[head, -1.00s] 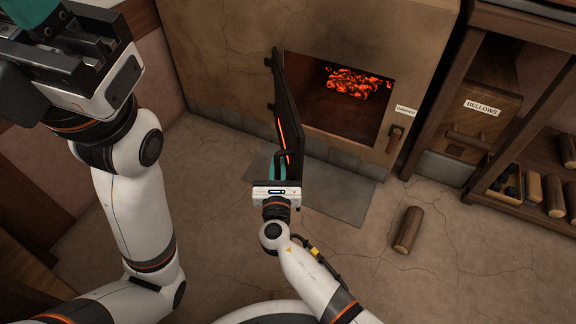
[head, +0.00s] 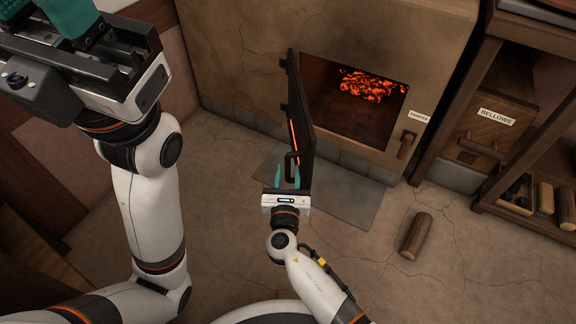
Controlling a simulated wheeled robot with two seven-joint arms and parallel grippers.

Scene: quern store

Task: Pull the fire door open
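The black fire door (head: 296,112) stands swung out from the stove mouth, hinged on the opening's left side, roughly square to the stove front. Its edge faces me, and an orange glow shows along it. A black loop handle (head: 289,158) sticks out near its lower near end. My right gripper (head: 288,176) is at the handle with its two teal fingers spread apart and nothing clearly clamped between them. The open stove mouth (head: 335,113) shows glowing coals (head: 368,85). My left gripper (head: 75,35) is raised at the upper left; its fingertips are cut off by the frame.
A wooden damper handle (head: 407,146) is on the stove front, right of the mouth. A log (head: 416,236) lies on the floor to the right. A wooden bellows (head: 487,135) and a shelf stand further right. A grey floor plate (head: 345,206) lies below the door.

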